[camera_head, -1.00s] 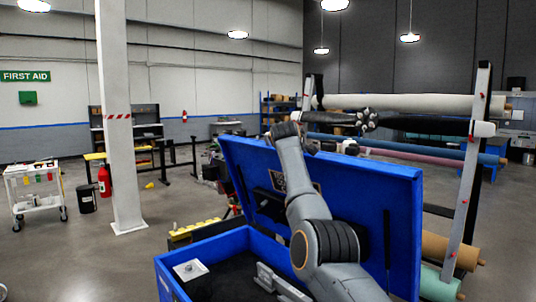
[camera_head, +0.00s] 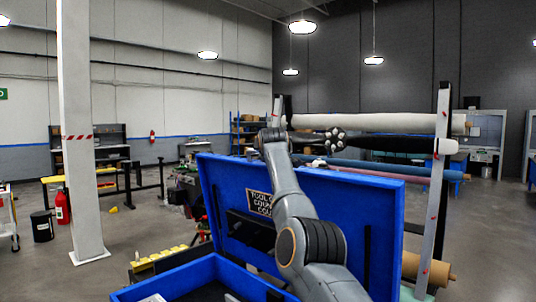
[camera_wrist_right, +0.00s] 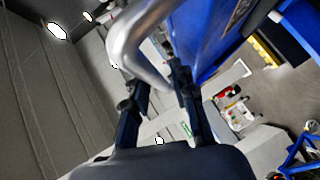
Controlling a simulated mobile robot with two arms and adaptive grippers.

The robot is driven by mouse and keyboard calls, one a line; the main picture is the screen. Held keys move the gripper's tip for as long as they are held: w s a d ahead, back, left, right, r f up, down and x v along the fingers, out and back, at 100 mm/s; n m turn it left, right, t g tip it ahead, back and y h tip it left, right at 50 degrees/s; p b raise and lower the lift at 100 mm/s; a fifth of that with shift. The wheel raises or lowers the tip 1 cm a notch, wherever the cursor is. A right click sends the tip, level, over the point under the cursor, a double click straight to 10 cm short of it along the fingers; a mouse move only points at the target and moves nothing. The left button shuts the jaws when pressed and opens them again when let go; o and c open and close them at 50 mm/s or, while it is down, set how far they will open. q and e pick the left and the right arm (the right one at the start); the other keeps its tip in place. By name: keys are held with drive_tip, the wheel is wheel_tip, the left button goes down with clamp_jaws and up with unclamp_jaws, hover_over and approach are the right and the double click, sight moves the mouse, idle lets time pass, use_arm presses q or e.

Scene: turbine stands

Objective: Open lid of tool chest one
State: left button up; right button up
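The blue tool chest (camera_head: 190,278) is at the bottom of the head view, with its dark interior partly showing. Its blue lid (camera_head: 340,205) stands raised, with a dark label plate (camera_head: 260,203) on the inner face. My left gripper is not in view.
A rack with long rolls (camera_head: 380,125) stands behind the lid, its grey post (camera_head: 436,190) close on the right. A white pillar (camera_head: 80,150), red extinguisher (camera_head: 62,208) and black bin (camera_head: 42,226) stand left.

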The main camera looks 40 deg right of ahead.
drive_tip(key=shift+a, duration=0.1)
idle(0.3)
drive_tip(key=shift+s, duration=0.1)
drive_tip(key=shift+v, duration=5.9)
drive_tip(key=shift+r, duration=0.1)
